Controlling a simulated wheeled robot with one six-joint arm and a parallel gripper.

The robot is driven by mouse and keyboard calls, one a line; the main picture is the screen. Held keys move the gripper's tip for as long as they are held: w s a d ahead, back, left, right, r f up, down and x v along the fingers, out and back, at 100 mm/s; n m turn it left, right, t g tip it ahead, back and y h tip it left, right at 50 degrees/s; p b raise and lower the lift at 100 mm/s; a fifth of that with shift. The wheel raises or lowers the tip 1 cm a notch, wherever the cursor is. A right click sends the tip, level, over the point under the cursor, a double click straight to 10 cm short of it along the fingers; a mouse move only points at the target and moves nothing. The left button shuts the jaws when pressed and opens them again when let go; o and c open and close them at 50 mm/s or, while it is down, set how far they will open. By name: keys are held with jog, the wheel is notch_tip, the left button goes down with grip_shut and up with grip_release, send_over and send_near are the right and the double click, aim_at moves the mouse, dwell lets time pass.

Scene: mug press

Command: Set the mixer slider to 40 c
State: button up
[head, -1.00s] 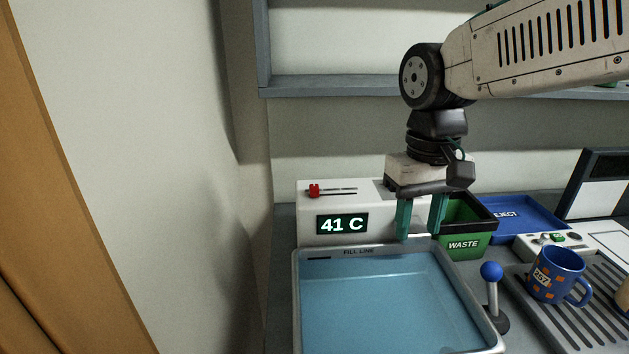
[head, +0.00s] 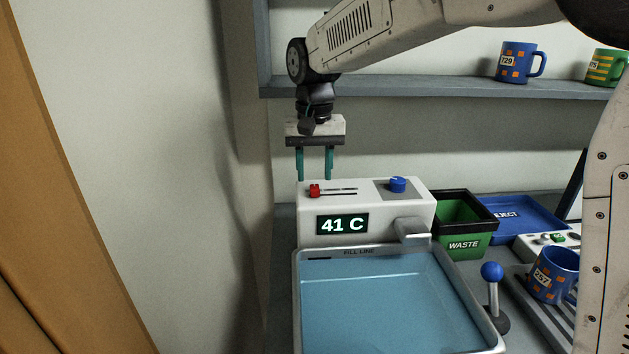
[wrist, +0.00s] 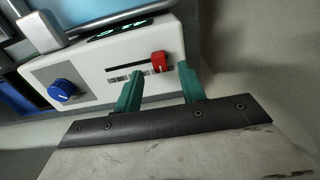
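The mixer is a white box (head: 385,218) behind the water basin, with a display (head: 342,224) reading 41 C. Its red slider knob (head: 314,190) sits near the left end of a dark slot in the top. In the wrist view the red knob (wrist: 159,61) is at the right end of the slot, seen from the other side. My gripper (head: 314,179) is open and empty, pointing down above the knob and apart from it. In the wrist view my gripper's two green fingers (wrist: 158,82) stand apart, with the knob showing beyond and between them.
A blue dial (head: 398,185) is on the mixer's right top, above a grey spout (head: 411,231). The water basin (head: 297,300) lies in front. A green waste bin (head: 464,244), blue reject tray (head: 548,217), blue-knobbed lever (head: 492,272) and blue mug (head: 553,275) stand right. A wall is close on the left.

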aim_at(315, 186)
jog(key=shift+f, duration=1.55)
grip_shut()
jog(key=shift+d, duration=2.1)
grip_release()
jog(key=shift+r, duration=0.15)
